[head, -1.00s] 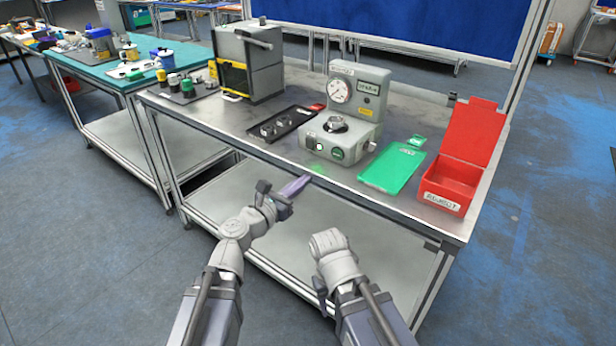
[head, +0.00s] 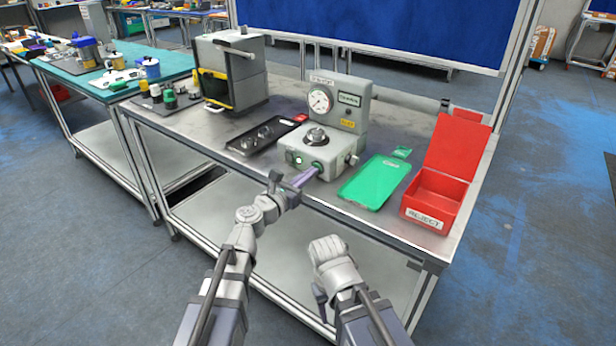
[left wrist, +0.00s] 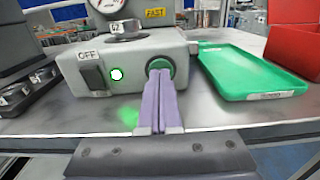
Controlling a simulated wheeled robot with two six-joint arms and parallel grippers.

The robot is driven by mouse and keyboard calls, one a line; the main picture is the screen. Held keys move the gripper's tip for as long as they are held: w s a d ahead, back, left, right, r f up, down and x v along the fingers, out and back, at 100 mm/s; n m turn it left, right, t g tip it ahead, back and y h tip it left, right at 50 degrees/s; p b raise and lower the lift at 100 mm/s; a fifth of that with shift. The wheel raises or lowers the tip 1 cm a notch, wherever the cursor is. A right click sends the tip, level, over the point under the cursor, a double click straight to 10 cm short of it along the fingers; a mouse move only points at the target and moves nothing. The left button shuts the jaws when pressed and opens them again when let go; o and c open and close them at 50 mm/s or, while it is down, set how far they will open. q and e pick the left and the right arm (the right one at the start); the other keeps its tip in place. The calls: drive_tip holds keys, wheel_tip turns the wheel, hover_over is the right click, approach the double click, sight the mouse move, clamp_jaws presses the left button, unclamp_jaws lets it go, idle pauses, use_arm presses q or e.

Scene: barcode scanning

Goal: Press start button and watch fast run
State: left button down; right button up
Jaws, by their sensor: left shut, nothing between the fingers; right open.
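The grey test machine (head: 330,120) stands on the bench with a round gauge (head: 319,100) and a dark display (head: 349,99). On the front, the left wrist view shows a black switch (left wrist: 93,76) under an OFF label, a bright white lamp (left wrist: 117,74) and the green start button (left wrist: 160,66). My left gripper (left wrist: 160,78) is shut and empty; its purple fingertips overlap the button, contact unclear. My right gripper (head: 326,250) is open, low before the bench, its fingers hard to make out.
A black tray with parts (head: 256,144) lies left of the machine. A green tray (head: 374,185) and an open red REJECT box (head: 431,205) are at its right. A grey cabinet (head: 230,72) stands farther left. The space before the bench is free.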

use_arm(q)
drive_tip(key=shift+x, duration=0.85)
drive_tip(key=shift+r, duration=0.15)
use_arm(e)
drive_tip(key=shift+s+a, duration=0.1)
drive_tip(key=shift+r, duration=0.1)
